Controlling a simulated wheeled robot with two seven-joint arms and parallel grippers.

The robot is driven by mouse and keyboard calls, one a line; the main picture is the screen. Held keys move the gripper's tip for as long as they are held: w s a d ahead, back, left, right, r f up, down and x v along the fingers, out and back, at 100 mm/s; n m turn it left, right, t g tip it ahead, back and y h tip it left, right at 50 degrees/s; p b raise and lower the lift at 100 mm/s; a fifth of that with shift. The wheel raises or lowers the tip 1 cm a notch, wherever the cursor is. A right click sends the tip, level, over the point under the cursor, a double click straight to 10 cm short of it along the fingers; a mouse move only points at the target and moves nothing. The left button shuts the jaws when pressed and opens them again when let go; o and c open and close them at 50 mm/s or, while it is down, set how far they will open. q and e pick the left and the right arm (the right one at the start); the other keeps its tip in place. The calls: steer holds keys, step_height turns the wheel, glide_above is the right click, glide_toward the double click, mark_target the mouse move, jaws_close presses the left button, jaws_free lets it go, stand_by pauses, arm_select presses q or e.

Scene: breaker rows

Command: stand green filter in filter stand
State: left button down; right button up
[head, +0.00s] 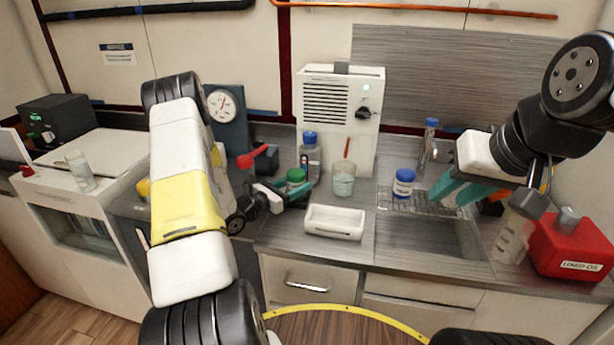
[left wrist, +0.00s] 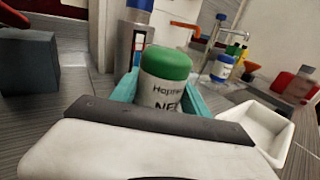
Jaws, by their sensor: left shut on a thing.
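The green filter, a white canister with a green cap (head: 296,176), is held upright between the teal fingers of my left gripper (head: 285,190). In the left wrist view the green filter (left wrist: 166,75) shows its printed label, with a finger on each side; its lower part is hidden by my gripper. I cannot tell whether its base touches the counter. A white open tray (head: 335,224), possibly the filter stand, lies on the counter to the right of it; it also shows in the left wrist view (left wrist: 256,128). My right gripper (head: 443,192) is over the sink rack; its opening is unclear.
A blue-capped bottle (head: 310,155) stands close behind the filter, and a glass beaker (head: 344,180) to its right. A blue-capped white canister (head: 403,182) stands on the wire rack. A red used-oil can (head: 572,245) is at the right. A red-handled lever (head: 252,155) is at the left.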

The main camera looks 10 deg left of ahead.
arm_select(q)
steer(key=shift+f, duration=0.15)
steer(key=c, duration=0.6)
jaws_free()
steer(key=shift+o, duration=0.2)
